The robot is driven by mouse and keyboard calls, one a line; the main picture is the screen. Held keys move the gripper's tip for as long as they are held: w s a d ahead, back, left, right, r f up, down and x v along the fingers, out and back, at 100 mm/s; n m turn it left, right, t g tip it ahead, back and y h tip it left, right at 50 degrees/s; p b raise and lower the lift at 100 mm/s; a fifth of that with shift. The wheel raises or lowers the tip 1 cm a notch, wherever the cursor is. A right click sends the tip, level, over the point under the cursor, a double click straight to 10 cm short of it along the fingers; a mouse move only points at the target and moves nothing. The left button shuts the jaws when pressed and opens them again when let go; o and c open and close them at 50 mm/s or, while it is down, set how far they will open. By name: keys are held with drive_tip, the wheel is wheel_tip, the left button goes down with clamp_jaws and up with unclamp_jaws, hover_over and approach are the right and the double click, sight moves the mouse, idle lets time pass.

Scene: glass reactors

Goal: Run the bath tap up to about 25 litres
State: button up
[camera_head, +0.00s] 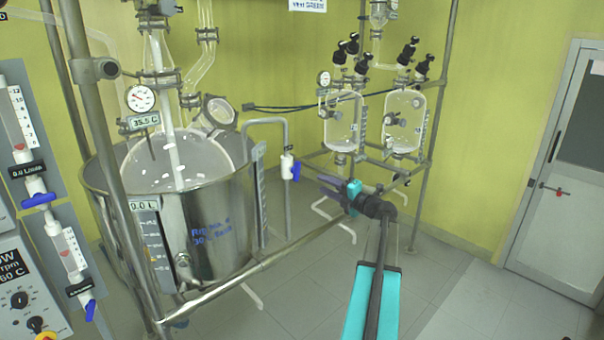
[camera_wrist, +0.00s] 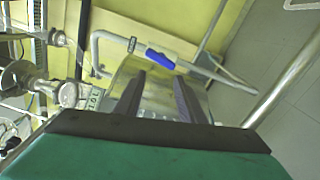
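The bath is a large steel pot (camera_head: 205,235) at left in the head view, with a glass vessel inside. Its level plate (camera_head: 145,204) reads 0.0 L. The bath tap is a bent grey pipe hooked over the bath's right rim, with a white valve body and a blue handle (camera_head: 296,170). The blue handle also shows in the wrist view (camera_wrist: 160,58), just beyond the fingertips. My gripper (camera_head: 324,186) is open and empty, a little right of and below the handle in the head view, apparently not touching it.
A steel frame post (camera_head: 95,130) and a slanting rail (camera_head: 260,265) stand in front of the bath. Two blue-handled flow meters (camera_head: 38,200) are at far left. Two smaller glass reactors (camera_head: 342,125) stand behind. Floor at right is clear up to the door (camera_head: 560,180).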

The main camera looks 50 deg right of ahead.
sight(299, 170)
drive_tip(key=n, duration=0.4)
drive_tip(key=n+b, duration=0.1)
drive_tip(key=n, duration=0.4)
drive_tip(key=n+b, duration=0.1)
drive_tip(key=n, duration=0.3)
drive_tip(key=shift+s+d+r+n, duration=0.1)
drive_tip(key=shift+d+r+n, duration=0.1)
drive_tip(key=shift+r+n, duration=0.15)
drive_tip(key=w, duration=0.4)
drive_tip(key=w+p, duration=0.1)
drive_tip(key=w, duration=0.4)
drive_tip(key=w+d+p, duration=0.1)
drive_tip(key=w, duration=0.3)
drive_tip(key=shift+w, duration=0.4)
clamp_jaws()
